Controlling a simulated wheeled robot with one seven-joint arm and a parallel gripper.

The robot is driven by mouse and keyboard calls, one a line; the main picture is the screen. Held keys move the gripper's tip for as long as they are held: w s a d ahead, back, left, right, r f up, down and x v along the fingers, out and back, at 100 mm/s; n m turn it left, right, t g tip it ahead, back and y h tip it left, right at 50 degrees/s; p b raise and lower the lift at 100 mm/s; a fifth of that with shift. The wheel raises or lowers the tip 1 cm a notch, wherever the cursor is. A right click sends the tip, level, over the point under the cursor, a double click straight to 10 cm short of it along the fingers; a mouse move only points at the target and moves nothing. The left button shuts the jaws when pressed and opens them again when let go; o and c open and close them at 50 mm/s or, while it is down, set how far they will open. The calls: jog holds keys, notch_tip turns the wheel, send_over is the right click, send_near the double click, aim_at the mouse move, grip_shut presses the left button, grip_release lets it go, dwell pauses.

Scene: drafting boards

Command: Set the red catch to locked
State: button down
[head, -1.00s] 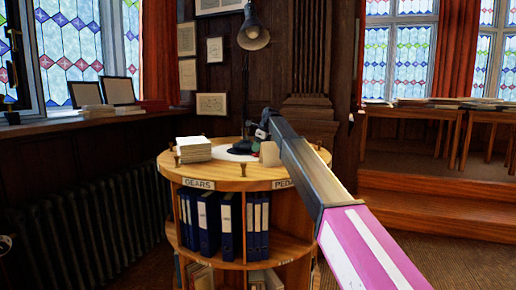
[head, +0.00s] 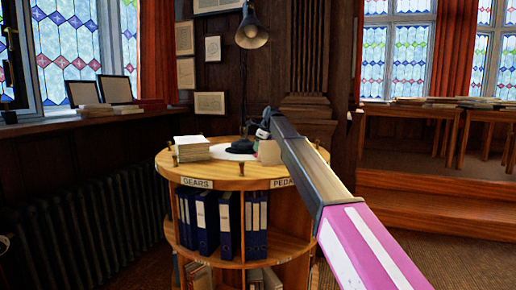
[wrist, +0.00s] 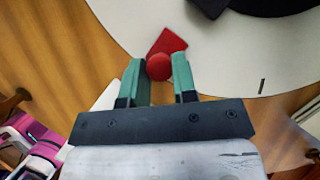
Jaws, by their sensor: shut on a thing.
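The red catch shows in the wrist view as a round red knob (wrist: 159,67) with a flat red pointer (wrist: 169,42) reaching up and slightly right over a white disc (wrist: 230,60). My gripper (wrist: 159,80) has its two green fingers on either side of the knob, shut on it. The disc bears a short black tick (wrist: 262,86) right of the catch, and the pointer is away from it. I can read no lock label. In the head view my arm reaches to the round cabinet top (head: 200,176), and the catch cannot be made out there.
A desk lamp (head: 251,30) rises behind the disc, its dark base (head: 240,148) close to my gripper. A stack of papers (head: 190,150) lies left of it on the cabinet top. Small brass posts (head: 242,168) stand along the rim. Blue binders (head: 208,222) fill the shelf below.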

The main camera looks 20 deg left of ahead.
jog(key=c, duration=0.9)
grip_release()
jog(key=shift+s+d, duration=0.2)
jog(key=v, duration=1)
jog(key=shift+r, duration=0.4)
jog(key=shift+s, duration=0.1)
